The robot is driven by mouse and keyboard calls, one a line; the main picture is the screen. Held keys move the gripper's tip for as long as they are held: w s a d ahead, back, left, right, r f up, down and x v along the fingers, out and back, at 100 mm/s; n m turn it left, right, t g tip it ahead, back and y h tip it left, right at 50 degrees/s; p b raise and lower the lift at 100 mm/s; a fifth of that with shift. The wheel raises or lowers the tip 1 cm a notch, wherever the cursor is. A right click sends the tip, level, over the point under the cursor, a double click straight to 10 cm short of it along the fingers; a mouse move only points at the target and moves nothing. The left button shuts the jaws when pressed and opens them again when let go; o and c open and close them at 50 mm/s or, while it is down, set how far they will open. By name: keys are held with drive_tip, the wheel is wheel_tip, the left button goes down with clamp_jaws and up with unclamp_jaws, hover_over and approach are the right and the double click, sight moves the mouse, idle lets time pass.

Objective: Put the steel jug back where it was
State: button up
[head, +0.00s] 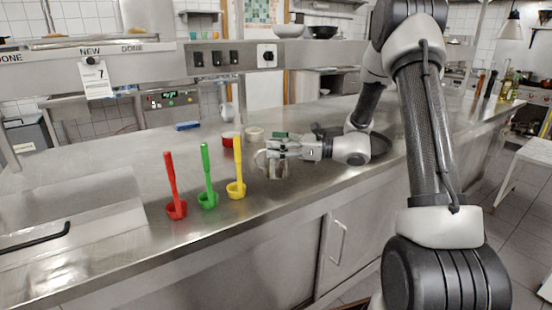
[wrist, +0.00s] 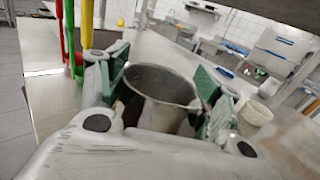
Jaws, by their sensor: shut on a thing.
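The steel jug (wrist: 162,84) is a grey metal vessel with an open round top, seen from above in the wrist view. It also shows in the head view (head: 276,168), partly hidden by my gripper (head: 273,153). My gripper is shut on the jug, with green-padded fingers on either side of it in the wrist view. The jug looks roughly upright over the steel counter (head: 120,220). I cannot tell whether its base touches the counter.
Close left of the jug stand yellow (head: 237,188), green (head: 208,199) and red (head: 176,208) long-handled ladles. Behind it are a red tub (head: 229,141) and a cream tub (head: 254,134). A blue sponge (head: 187,126) lies further back.

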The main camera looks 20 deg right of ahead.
drive_tip(key=shift+f, duration=1.8)
drive_tip(key=o, duration=1.6)
drive_tip(key=shift+f, duration=0.15)
drive_tip(key=shift+o, duration=0.2)
